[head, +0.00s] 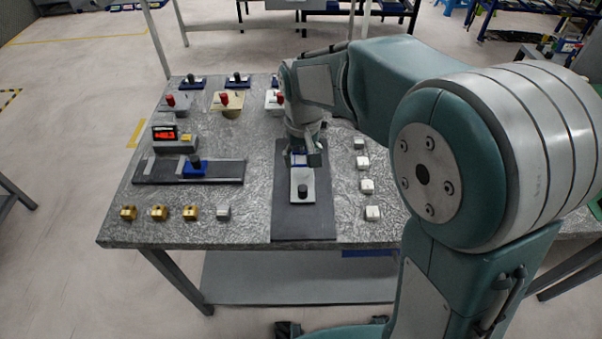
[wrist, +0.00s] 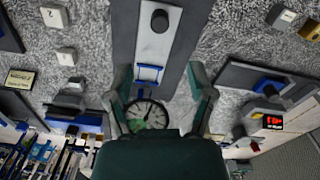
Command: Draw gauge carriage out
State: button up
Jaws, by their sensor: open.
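The gauge carriage (head: 301,176) is a light grey plate with a black knob, lying on a long dark base plate (head: 303,222) at the table's middle. In the wrist view, the carriage (wrist: 152,48) has a blue handle bar (wrist: 148,73) at its end, and a round white dial gauge (wrist: 147,115) shows beyond it, partly hidden by my gripper body. My gripper (head: 302,158) is open over the handle end of the carriage. In the wrist view, its fingers stand apart on either side of the carriage; contact cannot be told.
Left of the base is a dark rail (head: 225,173) with a blue slider (head: 196,167) and a red readout (head: 165,134). Brass blocks (head: 159,212) line the front left; white blocks (head: 367,186) stand close on the right. Red-knobbed fixtures (head: 228,104) stand behind.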

aim_at(302, 187)
notch_tip(302, 187, down, 11)
jog(key=shift+r, duration=0.1)
grip_shut()
dwell(0.4)
